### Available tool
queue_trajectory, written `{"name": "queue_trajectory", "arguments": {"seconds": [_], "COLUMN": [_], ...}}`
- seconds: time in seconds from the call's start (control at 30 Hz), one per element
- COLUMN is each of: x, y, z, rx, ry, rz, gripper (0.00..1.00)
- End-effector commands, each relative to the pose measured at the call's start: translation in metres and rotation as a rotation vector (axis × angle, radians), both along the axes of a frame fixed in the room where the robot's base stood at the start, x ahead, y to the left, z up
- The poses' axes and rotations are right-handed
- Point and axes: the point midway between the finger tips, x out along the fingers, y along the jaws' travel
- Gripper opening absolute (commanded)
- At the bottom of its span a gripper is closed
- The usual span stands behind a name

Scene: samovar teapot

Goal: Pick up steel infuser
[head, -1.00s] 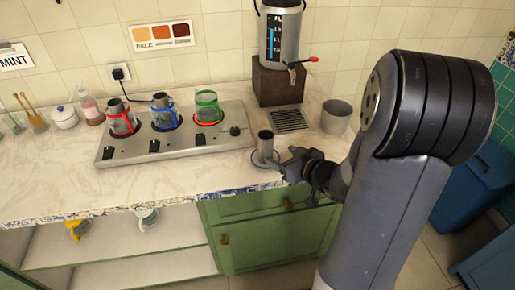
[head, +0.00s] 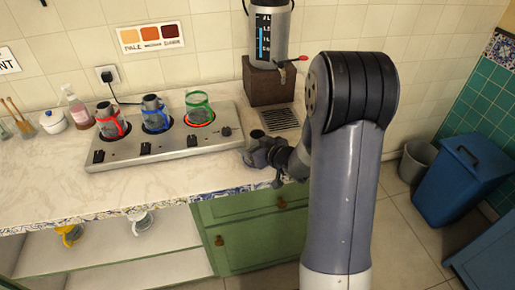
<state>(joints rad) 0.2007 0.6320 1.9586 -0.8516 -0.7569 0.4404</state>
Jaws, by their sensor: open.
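The steel infuser appears to be the upright grey cylinder (head: 257,135) near the front of the counter, right of the metal tray. Only its dark upper end shows, because my gripper (head: 254,154) is in front of it and covers its lower part. My gripper is open and level, pointing left, with its fingers at or around the cylinder. I cannot tell whether they touch it. Glasses with a red holder (head: 108,124) and a blue holder (head: 154,117), each with a grey cylinder in it, stand on the tray, beside a green-handled glass (head: 199,106).
The metal tray (head: 180,148) with switches lies left of my gripper. A samovar (head: 268,30) on a brown block (head: 268,82) and a drain grate (head: 281,118) are behind. A grey bucket (head: 416,160) and blue bin (head: 466,178) stand on the floor at right.

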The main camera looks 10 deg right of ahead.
Motion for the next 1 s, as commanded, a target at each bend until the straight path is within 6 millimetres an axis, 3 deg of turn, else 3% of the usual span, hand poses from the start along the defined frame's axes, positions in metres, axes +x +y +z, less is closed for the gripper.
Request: {"name": "queue_trajectory", "arguments": {"seconds": [0.1, 0.7, 1.0], "x": [-0.0002, -0.0005, -0.0001], "y": [-0.0002, -0.0003, -0.0004], "z": [0.0001, 0.0005, 0.0081], "rx": [0.000, 0.000, 0.000], "ry": [0.000, 0.000, -0.002], "rz": [0.000, 0.000, -0.001], "gripper": [0.64, 0.17, 0.16]}}
